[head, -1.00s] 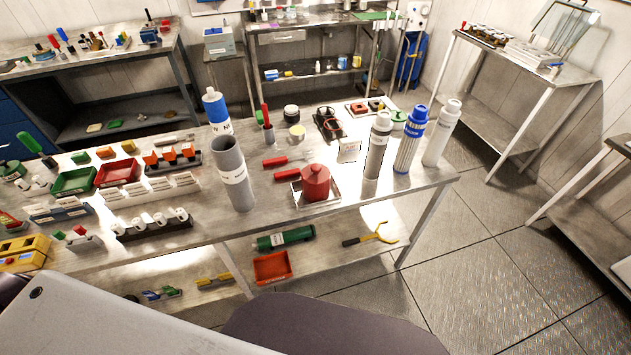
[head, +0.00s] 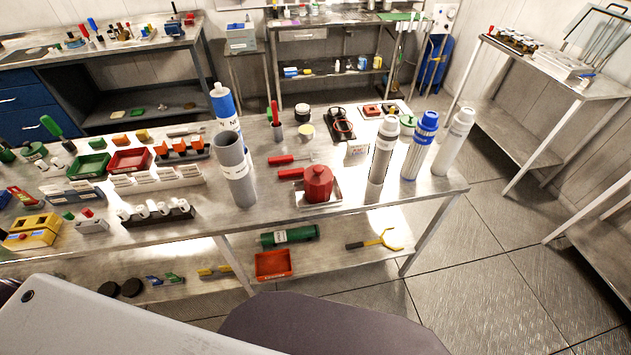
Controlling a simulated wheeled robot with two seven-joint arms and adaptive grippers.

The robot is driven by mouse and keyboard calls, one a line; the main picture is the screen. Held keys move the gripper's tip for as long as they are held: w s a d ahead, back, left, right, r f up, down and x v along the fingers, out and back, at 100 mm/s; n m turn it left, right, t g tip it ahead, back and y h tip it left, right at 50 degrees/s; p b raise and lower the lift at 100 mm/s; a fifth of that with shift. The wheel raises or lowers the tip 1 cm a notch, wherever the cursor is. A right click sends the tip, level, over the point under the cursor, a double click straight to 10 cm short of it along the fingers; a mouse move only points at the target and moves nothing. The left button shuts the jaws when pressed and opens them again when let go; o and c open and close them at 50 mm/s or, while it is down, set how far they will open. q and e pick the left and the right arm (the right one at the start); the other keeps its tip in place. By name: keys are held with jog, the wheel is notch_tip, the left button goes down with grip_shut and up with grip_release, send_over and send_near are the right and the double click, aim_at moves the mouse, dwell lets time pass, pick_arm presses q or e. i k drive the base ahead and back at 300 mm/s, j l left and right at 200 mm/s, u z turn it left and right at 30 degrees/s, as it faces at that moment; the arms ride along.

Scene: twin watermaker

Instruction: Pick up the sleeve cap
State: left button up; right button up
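A red round piece with a knob on top (head: 318,184), which looks like the sleeve cap, sits upright on a small pale square tray (head: 335,204) near the front edge of the steel workbench. A grey open-topped sleeve (head: 238,175) stands upright to its left. Its bore is empty as far as I can see. Neither of my grippers is in the head view, so I cannot see their state.
Two red-handled tools (head: 282,160) lie just behind the red piece. A grey cylinder (head: 381,160), a blue-capped cartridge (head: 419,150) and a white cylinder (head: 456,143) stand to the right. Red (head: 130,160) and green (head: 87,166) bins lie left. Floor right of the bench is clear.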

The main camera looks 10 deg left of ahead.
aim_at(318, 179)
jog(key=i+l+u, duration=0.1)
jog(key=l+u, duration=0.85)
jog(key=l, duration=0.15)
jog(key=k+l+u, duration=0.1)
jog(key=l+u, duration=0.35)
jog(key=l, duration=0.1)
